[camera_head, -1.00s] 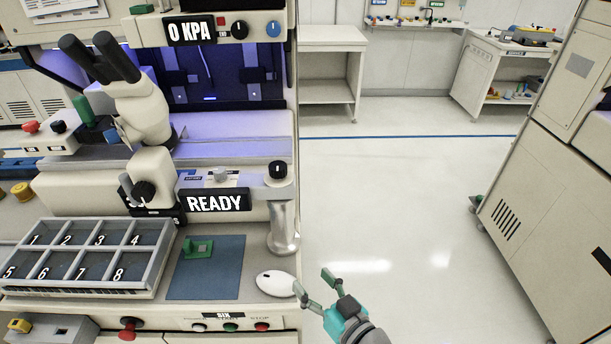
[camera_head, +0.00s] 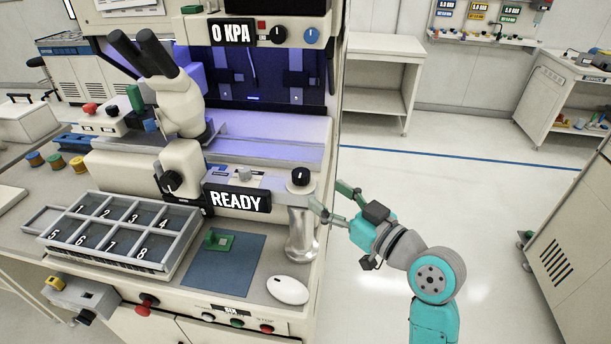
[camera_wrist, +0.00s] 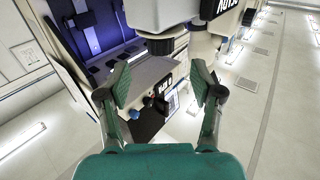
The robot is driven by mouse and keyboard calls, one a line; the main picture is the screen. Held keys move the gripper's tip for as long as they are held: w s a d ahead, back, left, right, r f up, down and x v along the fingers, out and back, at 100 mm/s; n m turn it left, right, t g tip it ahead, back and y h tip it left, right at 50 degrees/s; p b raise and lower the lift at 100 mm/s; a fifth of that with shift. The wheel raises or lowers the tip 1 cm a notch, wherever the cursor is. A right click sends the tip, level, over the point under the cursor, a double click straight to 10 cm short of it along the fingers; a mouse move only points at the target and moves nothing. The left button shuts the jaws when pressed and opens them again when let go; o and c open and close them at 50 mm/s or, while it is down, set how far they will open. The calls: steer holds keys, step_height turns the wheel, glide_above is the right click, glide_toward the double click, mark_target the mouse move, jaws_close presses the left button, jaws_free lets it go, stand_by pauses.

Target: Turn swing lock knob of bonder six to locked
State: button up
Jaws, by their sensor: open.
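Bonder six (camera_head: 215,283) carries a SIX plate on its front edge. A black round knob (camera_head: 300,177) with a white mark stands on the right end of its arm, above a silver column (camera_head: 301,235). A smaller grey knob (camera_head: 245,174) sits left of it beside a blue label too small to read; I cannot tell which of these is the swing lock. My gripper (camera_head: 328,196) is open and empty, just right of the black knob and column in the picture, apparently apart from them. The wrist view shows the two spread fingers (camera_wrist: 160,82) with nothing between them.
A READY display (camera_head: 237,199) fronts the arm. A numbered tray (camera_head: 175,254), a blue mat (camera_head: 222,275) and a white mouse (camera_head: 288,290) lie on the worktop. The microscope (camera_head: 180,100) rises at left. Open floor (camera_head: 400,175) lies to the right.

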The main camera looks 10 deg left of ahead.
mark_target(307, 181)
steer(key=x, duration=0.9)
steer(key=c, duration=1.2)
steer(key=shift+o, duration=0.2)
